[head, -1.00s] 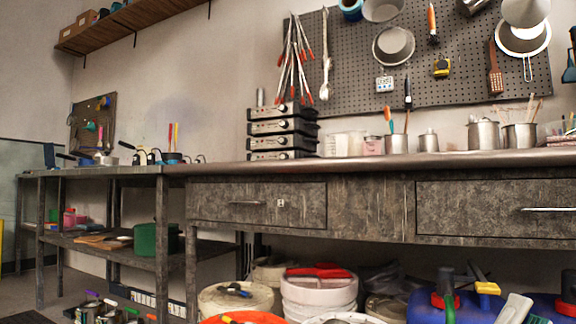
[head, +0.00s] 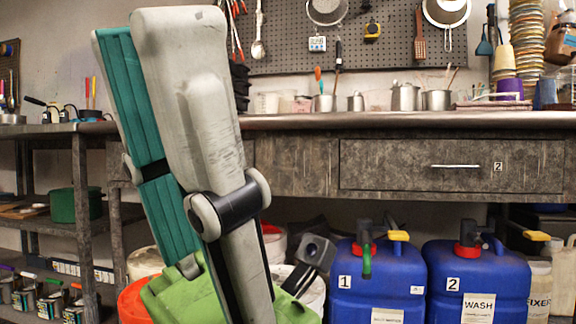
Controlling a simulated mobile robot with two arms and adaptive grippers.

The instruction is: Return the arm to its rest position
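My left arm (head: 200,120) rises large and close in the left half of the head view, with pale grey and teal links folded together at a dark joint. Green parts of it show at the bottom. What looks like my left gripper (head: 308,262) is a small dark grey piece just right of the arm, in front of the white buckets. Its fingers are too unclear to tell open from shut, and I see nothing held in it. My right arm and gripper are not in view.
A long workbench (head: 400,121) with drawers runs behind the arm. Blue jugs labelled 1 (head: 375,285) and 2 (head: 476,285) stand below it, right of the arm. An orange bucket (head: 137,301) is partly hidden by the arm. A pegboard (head: 380,40) hangs above.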

